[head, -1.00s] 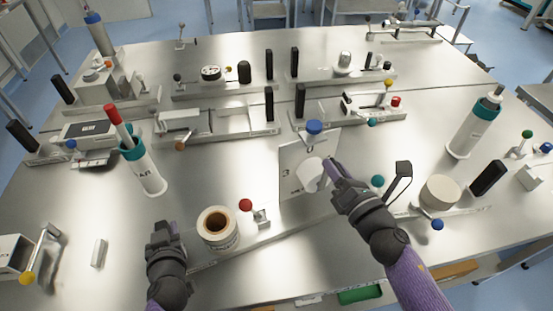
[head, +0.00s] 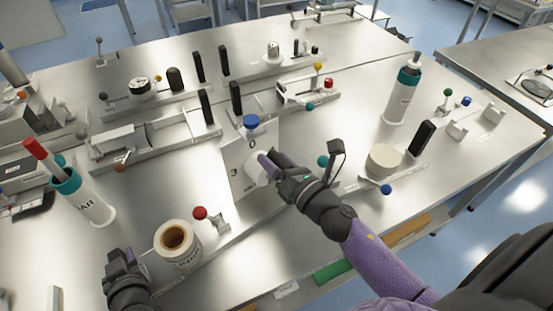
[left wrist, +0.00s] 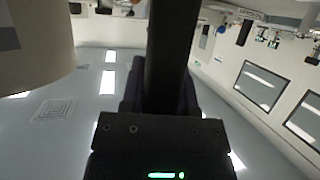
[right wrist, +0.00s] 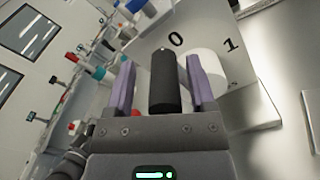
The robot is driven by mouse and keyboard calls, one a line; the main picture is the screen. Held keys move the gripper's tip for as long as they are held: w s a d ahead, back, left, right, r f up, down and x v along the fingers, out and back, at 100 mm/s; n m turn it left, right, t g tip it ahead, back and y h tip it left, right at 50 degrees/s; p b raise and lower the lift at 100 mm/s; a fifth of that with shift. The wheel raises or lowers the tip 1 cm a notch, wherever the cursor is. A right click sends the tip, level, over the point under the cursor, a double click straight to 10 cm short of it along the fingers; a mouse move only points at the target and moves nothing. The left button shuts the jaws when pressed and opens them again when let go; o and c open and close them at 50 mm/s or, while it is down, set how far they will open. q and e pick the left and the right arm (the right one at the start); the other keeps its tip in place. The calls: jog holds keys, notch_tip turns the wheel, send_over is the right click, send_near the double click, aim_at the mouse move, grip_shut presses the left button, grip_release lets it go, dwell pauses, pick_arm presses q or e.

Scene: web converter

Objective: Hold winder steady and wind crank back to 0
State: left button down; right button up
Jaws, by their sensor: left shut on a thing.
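The winder's upright grey panel (head: 236,165) stands mid-table with a blue knob (head: 251,121) on top. Digits 0 and 3 show on it in the head view, 0 and 1 in the right wrist view. A white hub (head: 256,175) sticks out of its face. My right gripper (head: 265,160) is at the hub; in the right wrist view its purple fingers stand apart on both sides of the black crank handle (right wrist: 163,85), with small gaps. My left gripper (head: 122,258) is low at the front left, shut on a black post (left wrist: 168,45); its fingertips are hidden.
A label roll (head: 177,243) stands right of my left gripper. A red-knobbed lever (head: 200,213) sits between roll and panel. A white disc (head: 384,160), black post (head: 421,139) and blue knob (head: 386,189) are to the right. Several fixtures fill the back.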

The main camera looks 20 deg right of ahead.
pick_arm(q)
jog(key=shift+s+f, duration=0.3)
jog(key=shift+f, duration=0.2)
pick_arm(e)
jog(key=v, duration=1.2)
pick_arm(q)
jog(key=shift+w+r, duration=0.15)
jog(key=shift+r, duration=0.15)
pick_arm(e)
jog(key=shift+r, duration=0.1)
pick_arm(q)
jog(key=shift+c, duration=1.4)
grip_release()
jog(key=shift+r, duration=0.2)
jog(key=v, duration=1.2)
